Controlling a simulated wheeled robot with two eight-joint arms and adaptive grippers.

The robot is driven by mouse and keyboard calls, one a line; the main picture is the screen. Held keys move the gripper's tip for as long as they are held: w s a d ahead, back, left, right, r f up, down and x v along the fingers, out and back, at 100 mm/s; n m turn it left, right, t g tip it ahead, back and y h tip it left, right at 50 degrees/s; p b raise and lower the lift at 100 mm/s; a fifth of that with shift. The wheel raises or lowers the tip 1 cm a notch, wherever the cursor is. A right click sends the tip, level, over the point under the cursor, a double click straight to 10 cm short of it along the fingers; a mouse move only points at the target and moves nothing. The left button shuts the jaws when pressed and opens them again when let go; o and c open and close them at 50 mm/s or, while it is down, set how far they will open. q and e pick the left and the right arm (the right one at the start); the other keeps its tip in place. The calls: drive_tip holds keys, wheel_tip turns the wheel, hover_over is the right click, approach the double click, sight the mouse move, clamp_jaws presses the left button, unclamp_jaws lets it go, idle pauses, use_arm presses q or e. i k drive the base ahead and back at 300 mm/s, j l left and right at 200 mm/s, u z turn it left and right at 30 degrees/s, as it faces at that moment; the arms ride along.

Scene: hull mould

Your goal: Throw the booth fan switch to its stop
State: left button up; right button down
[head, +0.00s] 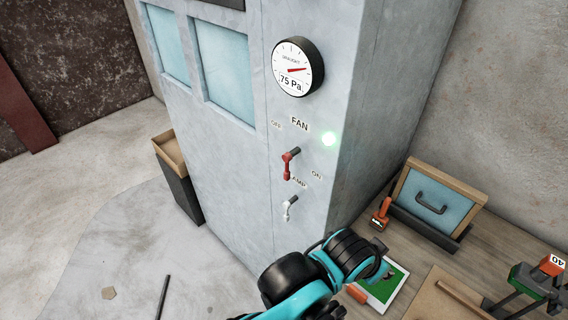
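The red fan switch lever (287,168) is on the grey booth front below the FAN label (299,124). Its handle hangs downward from its pivot. The OFF label (276,125) is to its upper left and the ON label (316,174) to its lower right. A green light (329,138) glows beside it. The round gauge (298,67) above reads 75 Pa. One of my arms shows at the bottom centre, below the switches and apart from the lever. I cannot make out either gripper's fingers.
A white lever (290,207) sits just below, by a partly hidden LAMP label. A wooden bench (400,240) at the right holds a framed blue panel (435,197), an orange-handled tool (381,213), a green picture card (384,285) and a green-black tool (538,283). A bin (178,178) stands left.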

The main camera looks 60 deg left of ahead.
sight(286, 156)
drive_tip(key=j+u, duration=0.15)
drive_tip(key=u, duration=1.75)
